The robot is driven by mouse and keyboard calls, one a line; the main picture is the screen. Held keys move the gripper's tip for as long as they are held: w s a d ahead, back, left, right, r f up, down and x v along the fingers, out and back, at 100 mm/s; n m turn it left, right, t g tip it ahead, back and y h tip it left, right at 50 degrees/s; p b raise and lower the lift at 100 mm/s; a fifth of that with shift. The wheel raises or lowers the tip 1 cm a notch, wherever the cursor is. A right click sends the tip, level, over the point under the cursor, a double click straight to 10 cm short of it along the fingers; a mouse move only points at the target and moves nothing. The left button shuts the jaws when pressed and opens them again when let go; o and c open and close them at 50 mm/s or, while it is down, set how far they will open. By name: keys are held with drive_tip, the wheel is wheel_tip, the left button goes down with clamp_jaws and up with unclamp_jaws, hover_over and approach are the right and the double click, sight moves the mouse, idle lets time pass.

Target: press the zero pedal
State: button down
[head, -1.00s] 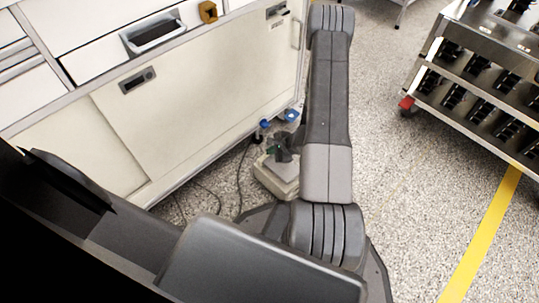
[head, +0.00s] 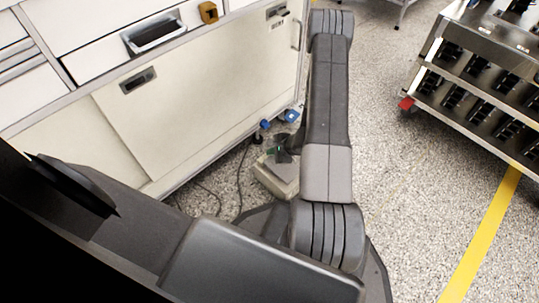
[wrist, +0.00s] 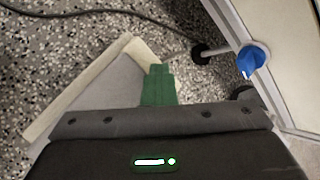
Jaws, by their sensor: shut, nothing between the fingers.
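The zero pedal (head: 277,181) is a low cream and grey box on the speckled floor, beside the cabinet's lower edge. My arm covers its right side in the head view. In the wrist view the pedal (wrist: 92,88) shows as a grey top with cream edges, partly hidden by my gripper's body. My gripper (head: 273,151) is over the pedal's far part, fingers pointing down. Its green fingers (wrist: 159,82) are together and empty, in front of the pedal's cream edge in the wrist view. I cannot tell whether they touch the pedal.
The white cabinet (head: 190,115) stands close behind and left of the pedal, with blue-capped feet (head: 291,116). A dark cable (head: 241,180) lies on the floor left of the pedal. A metal rack cart (head: 480,85) stands at right; the floor between is clear.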

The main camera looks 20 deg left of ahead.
drive_tip(key=shift+s+d+f, duration=0.15)
drive_tip(key=shift+f, duration=0.25)
drive_tip(key=shift+s+d+f, duration=0.1)
drive_tip(key=shift+d+f, duration=0.05)
drive_tip(key=shift+f, duration=0.25)
drive_tip(key=shift+r, duration=0.1)
idle(0.3)
drive_tip(key=shift+r+p, duration=0.4)
drive_tip(key=shift+r, duration=0.75)
drive_tip(key=shift+a+r, duration=0.1)
drive_tip(key=shift+r, duration=0.2)
drive_tip(key=shift+w+a+r+p, duration=0.15)
drive_tip(key=shift+r+p, duration=0.45)
drive_tip(key=shift+r, duration=0.55)
drive_tip(key=shift+a+r+p, duration=0.15)
drive_tip(key=shift+r+p, duration=0.45)
drive_tip(key=shift+r, duration=0.55)
drive_tip(key=shift+f, duration=0.1)
